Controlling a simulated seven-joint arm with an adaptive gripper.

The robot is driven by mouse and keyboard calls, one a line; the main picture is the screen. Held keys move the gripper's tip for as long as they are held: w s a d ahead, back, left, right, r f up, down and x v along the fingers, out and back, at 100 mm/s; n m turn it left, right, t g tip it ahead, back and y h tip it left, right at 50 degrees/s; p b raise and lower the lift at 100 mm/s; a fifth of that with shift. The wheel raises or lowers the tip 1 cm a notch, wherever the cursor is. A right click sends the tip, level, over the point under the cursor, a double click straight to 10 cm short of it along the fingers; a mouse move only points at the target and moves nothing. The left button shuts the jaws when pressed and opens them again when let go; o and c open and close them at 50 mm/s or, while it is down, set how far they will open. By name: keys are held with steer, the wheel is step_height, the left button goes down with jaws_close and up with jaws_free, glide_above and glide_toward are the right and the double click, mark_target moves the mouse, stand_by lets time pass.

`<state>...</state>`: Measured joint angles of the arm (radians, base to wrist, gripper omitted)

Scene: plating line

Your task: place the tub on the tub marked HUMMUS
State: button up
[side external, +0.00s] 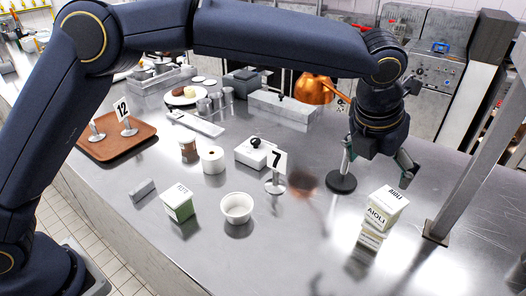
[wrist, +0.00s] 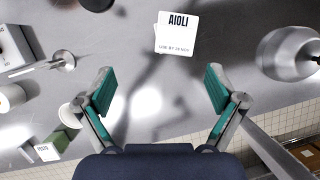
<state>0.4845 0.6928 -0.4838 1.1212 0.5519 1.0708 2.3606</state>
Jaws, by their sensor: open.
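A pale tub marked AIOLI (side external: 383,212) sits on top of another pale tub (side external: 371,238) at the right of the counter; the lower tub's label is too small to read. The AIOLI lid (wrist: 177,34) faces up in the wrist view, ahead of my fingertips. I cannot make out HUMMUS on any tub. My gripper (wrist: 160,88) is open and empty, above the counter and apart from the stack.
A white bowl (side external: 237,208) stands right of the green-sided tub. A number 7 stand (side external: 276,170) and a white box (side external: 255,151) are behind it. A metal post (side external: 470,140) rises right of the stack. A brown tray (side external: 115,140) lies far left. Counter in front of the bowl is clear.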

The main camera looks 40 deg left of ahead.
steer(key=s+a+r+n+y, duration=0.1)
steer(key=s+a+r+n, duration=0.2)
steer(key=a+n, duration=0.4)
steer(key=s+a+r+n+t, duration=0.1)
steer(key=s+a+r+n, duration=0.3)
steer(key=a, duration=0.5)
steer(key=s+a+r+n+y, duration=0.1)
steer(key=a+r+n, duration=0.1)
steer(key=a+n, duration=0.55)
steer(key=s+a+f+n, duration=0.3)
steer(key=s+a+n, duration=0.4)
steer(key=s+n, duration=0.2)
steer(key=s+a+f+n, duration=0.3)
steer(key=s+a+n, duration=0.4)
steer(key=n, duration=0.4)
steer(key=shift+s, duration=0.9)
steer(key=shift+a, duration=0.1)
